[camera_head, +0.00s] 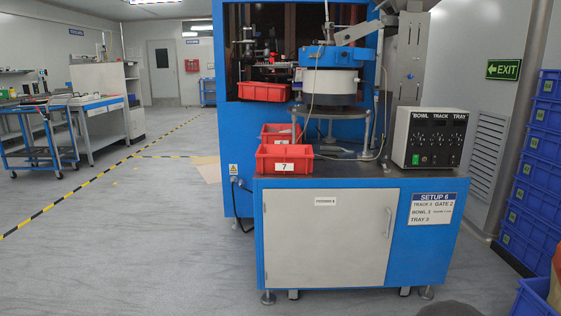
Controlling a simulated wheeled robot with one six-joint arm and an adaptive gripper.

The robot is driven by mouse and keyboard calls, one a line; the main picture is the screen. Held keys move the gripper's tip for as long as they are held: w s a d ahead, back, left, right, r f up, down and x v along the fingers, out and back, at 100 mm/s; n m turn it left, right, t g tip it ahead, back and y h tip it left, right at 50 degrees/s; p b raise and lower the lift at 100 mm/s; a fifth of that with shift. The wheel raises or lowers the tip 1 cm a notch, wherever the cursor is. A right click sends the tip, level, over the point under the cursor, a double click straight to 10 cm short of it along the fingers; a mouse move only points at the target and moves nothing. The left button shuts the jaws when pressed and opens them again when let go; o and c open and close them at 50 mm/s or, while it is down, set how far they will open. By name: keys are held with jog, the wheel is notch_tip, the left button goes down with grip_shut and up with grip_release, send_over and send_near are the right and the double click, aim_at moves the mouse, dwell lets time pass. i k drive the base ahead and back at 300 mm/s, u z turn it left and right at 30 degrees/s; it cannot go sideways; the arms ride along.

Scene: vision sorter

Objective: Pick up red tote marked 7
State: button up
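The red tote marked 7 (284,155) sits upright near the left front corner of the dark top of a blue machine bench (425,180). Its white label with a black 7 faces me. A second red tote (281,132) stands just behind it, partly hidden by it. A third red tote (263,92) is higher up at the machine's opening. What lies inside the tote marked 7 cannot be made out. My gripper is not in view.
A control box (430,138) stands on the bench's right side, and a bowl feeder (330,80) stands behind. Blue crates (540,150) are stacked at the right wall. A blue cart (40,140) and workbench are at left. Open grey floor (130,240) lies left of the bench.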

aim_at(271, 159)
jog(key=u, duration=0.65)
jog(key=i, duration=0.6)
jog(key=u, duration=0.85)
jog(key=i, duration=0.8)
jog(key=z, duration=0.4)
jog(key=i, duration=0.8)
jog(key=z, duration=0.7)
